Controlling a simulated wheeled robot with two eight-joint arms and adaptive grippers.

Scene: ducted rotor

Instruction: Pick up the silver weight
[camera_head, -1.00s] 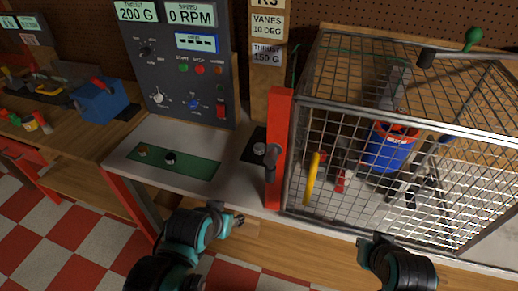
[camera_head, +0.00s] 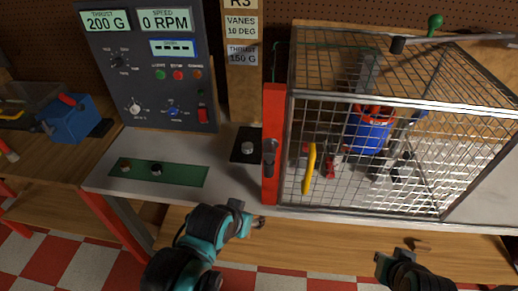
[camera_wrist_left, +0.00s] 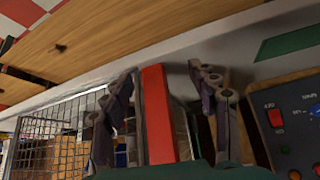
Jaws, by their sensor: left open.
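A small silver weight (camera_head: 247,148) sits on a black square pad (camera_head: 236,157) on the grey bench top, just left of the red post. My left gripper (camera_head: 256,222) is below and in front of the bench's front edge, apart from the weight. In the left wrist view my left gripper (camera_wrist_left: 163,72) has its two fingers spread, with the red post (camera_wrist_left: 157,110) showing between them and nothing held. The weight is not clear in that view. My right arm's end (camera_head: 400,270) shows at the lower right, its fingers not clear.
A green mat (camera_head: 185,175) with a brass piece (camera_head: 125,165) and a dark piece (camera_head: 156,168) lies to the left. A control panel (camera_head: 150,70) stands behind. The red post (camera_head: 272,110) and wire cage (camera_head: 400,150) bound the right side. Bench space around the pad is bare.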

